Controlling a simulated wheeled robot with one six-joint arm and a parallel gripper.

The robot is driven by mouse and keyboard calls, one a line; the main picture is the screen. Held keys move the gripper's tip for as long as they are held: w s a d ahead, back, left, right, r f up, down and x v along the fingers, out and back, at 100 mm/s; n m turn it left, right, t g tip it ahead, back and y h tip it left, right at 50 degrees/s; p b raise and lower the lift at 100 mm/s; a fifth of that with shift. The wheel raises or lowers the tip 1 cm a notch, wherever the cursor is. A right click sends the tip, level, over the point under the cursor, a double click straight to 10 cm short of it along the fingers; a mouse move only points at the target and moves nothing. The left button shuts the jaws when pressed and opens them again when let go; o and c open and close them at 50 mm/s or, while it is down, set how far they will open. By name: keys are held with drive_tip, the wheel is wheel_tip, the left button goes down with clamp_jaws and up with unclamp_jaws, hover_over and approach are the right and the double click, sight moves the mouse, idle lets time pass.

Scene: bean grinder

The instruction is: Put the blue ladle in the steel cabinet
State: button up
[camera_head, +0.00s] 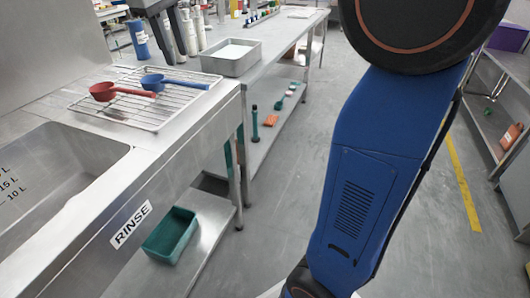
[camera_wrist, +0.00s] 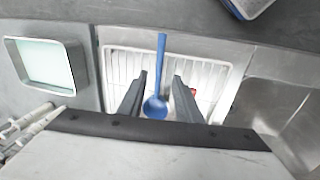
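The blue ladle (camera_head: 178,84) lies on a wire rack (camera_head: 130,123) on the steel counter, its bowl to the left and its handle to the right. A red ladle (camera_head: 103,91) lies beside it. In the wrist view, my gripper (camera_wrist: 160,75) is open, with its two dark fingers apart. The blue ladle (camera_wrist: 155,107) shows between them, its handle running upward in that picture; the fingers do not grip it. A bit of the red ladle (camera_wrist: 193,92) shows by the right finger. I cannot identify the steel cabinet in either view.
A sink (camera_head: 55,165) lies left of the rack. A metal tray (camera_head: 231,57) stands on the far counter, and a blue bottle (camera_head: 138,40) behind the rack. A green bin (camera_head: 171,235) sits on the lower shelf. Open floor (camera_head: 270,225) lies to the right.

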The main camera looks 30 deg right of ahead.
drive_tip(key=s+d+f+m, duration=0.1)
drive_tip(key=s+d+f, duration=0.3)
drive_tip(key=s, duration=0.3)
drive_tip(key=s+d+f+m+t+y, duration=0.1)
drive_tip(key=s+d+f+m, duration=0.1)
drive_tip(key=s+f, duration=0.4)
drive_tip(key=shift+s+d+f+t, duration=0.2)
drive_tip(key=shift+s+d+t, duration=0.1)
drive_tip(key=shift+s+d, duration=0.6)
drive_tip(key=s+d+f+m, duration=0.1)
drive_tip(key=s+f, duration=0.3)
drive_tip(key=f, duration=0.1)
drive_tip(key=s+d+f+m+t, duration=0.1)
drive_tip(key=s+f, duration=0.3)
drive_tip(key=s+f+m, duration=0.1)
drive_tip(key=s+f, duration=0.3)
drive_tip(key=f, duration=0.1)
drive_tip(key=shift+s+d+f+y, duration=0.3)
drive_tip(key=shift+d+f, duration=0.05)
drive_tip(key=shift+d, duration=0.05)
drive_tip(key=shift+c, duration=0.3)
drive_tip(key=shift+s+f+m+t, duration=0.2)
drive_tip(key=shift+f+m+t, duration=0.1)
drive_tip(key=shift+f, duration=0.05)
drive_tip(key=shift+c, duration=0.9)
